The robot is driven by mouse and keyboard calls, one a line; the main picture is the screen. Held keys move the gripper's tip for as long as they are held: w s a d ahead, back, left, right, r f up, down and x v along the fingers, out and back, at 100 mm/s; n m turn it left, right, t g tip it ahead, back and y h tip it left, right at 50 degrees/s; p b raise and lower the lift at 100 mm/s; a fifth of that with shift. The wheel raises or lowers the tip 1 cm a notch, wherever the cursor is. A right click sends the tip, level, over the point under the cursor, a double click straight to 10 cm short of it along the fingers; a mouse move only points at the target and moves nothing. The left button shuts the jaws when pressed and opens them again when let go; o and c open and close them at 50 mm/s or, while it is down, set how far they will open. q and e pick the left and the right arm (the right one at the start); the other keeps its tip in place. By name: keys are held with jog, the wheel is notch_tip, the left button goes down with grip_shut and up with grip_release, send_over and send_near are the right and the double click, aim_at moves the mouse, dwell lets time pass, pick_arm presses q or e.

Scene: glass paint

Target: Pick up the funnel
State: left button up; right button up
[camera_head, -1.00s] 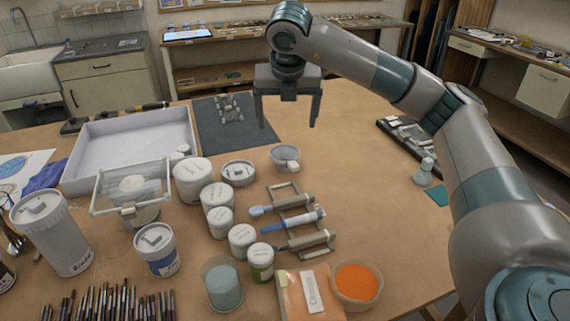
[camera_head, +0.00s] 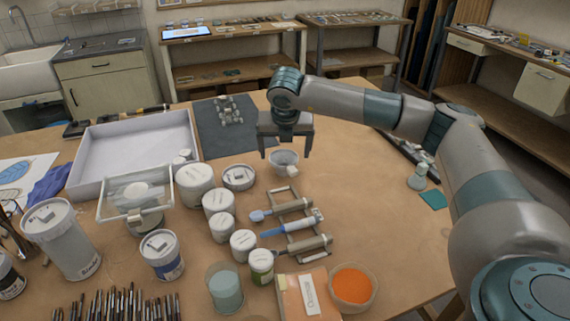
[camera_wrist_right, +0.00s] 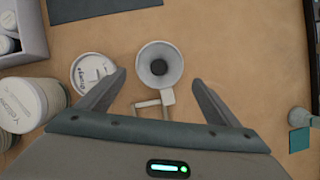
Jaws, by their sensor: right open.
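The funnel (camera_head: 285,157) is a pale grey cone with a wide round mouth. It stands on the table behind the rack of tools, and in the right wrist view its dark inner hole shows in the middle of the cone (camera_wrist_right: 171,55). My right gripper (camera_head: 285,154) is open and empty above the funnel, its fingers pointing down. In the right wrist view the funnel lies between and just beyond the two fingertips (camera_wrist_right: 159,78), with no visible contact. The remaining height between them is hard to judge. My left gripper is not in view.
A white lidded jar (camera_head: 238,177) stands close left of the funnel. A rack (camera_head: 284,188) with brush-like tools lies in front of it. A white tray (camera_head: 90,160) and a dark mat (camera_head: 212,145) lie behind left. The table to the right is mostly clear.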

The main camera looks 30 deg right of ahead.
aim_at(284, 159)
jog(key=shift+w+f, duration=0.15)
jog(key=shift+f, duration=0.35)
jog(key=shift+w+d+f+p, duration=0.15)
jog(key=shift+w+f+p, duration=0.1)
jog(key=shift+p, duration=0.25)
jog(key=p+x, duration=0.2)
jog(key=x, duration=0.1)
jog(key=shift+w+d+f, duration=0.1)
jog(key=shift+w+f, duration=0.1)
jog(key=shift+f, duration=0.05)
jog(key=shift+w+f, duration=0.15)
jog(key=shift+f, duration=0.25)
jog(key=c, duration=1.2)
